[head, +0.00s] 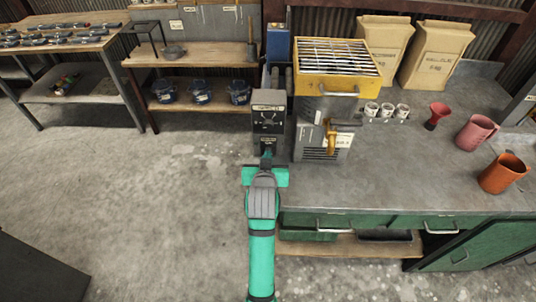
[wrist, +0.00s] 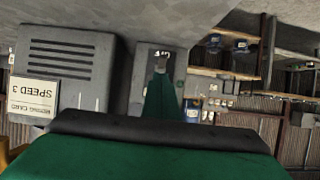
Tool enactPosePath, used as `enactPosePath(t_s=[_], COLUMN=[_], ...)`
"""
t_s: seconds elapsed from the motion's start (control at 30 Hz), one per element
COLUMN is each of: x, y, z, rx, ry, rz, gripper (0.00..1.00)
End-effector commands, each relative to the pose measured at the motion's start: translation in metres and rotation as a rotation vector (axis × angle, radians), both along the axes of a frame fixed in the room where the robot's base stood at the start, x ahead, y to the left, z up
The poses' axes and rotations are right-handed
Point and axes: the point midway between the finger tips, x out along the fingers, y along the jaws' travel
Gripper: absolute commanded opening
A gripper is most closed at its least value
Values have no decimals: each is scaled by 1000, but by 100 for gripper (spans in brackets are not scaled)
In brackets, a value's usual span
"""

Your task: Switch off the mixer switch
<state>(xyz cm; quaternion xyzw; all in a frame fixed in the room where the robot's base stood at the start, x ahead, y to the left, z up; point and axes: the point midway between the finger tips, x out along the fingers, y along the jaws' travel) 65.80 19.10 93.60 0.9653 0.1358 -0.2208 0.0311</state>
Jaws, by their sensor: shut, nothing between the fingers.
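A dark grey switch box (head: 269,112) with a label strip and a knob on its face stands at the left end of the workbench. I take it for the mixer switch. My gripper (head: 266,158) is shut and empty, with its tips at the lower front of the box. In the wrist view, which is upside down, the tips (wrist: 161,66) overlap the box face (wrist: 143,62). I cannot tell whether they touch it. The switch's position is too small and partly hidden to read.
Right of the box stands a grey machine (head: 310,112) with a yellow slatted top (head: 338,85). A "SPEED 3" card (wrist: 33,100) is on its front. Cups, red jugs (head: 476,132) and paper sacks (head: 436,55) are farther right. The floor (head: 160,200) at left is clear.

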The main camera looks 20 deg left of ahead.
Motion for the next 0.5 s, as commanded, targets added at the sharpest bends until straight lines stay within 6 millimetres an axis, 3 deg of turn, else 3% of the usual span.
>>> enactPosePath(t_s=[0.5], x=[-33], y=[-9], z=[9], rx=[0], ry=[0], rz=[0], gripper=[0])
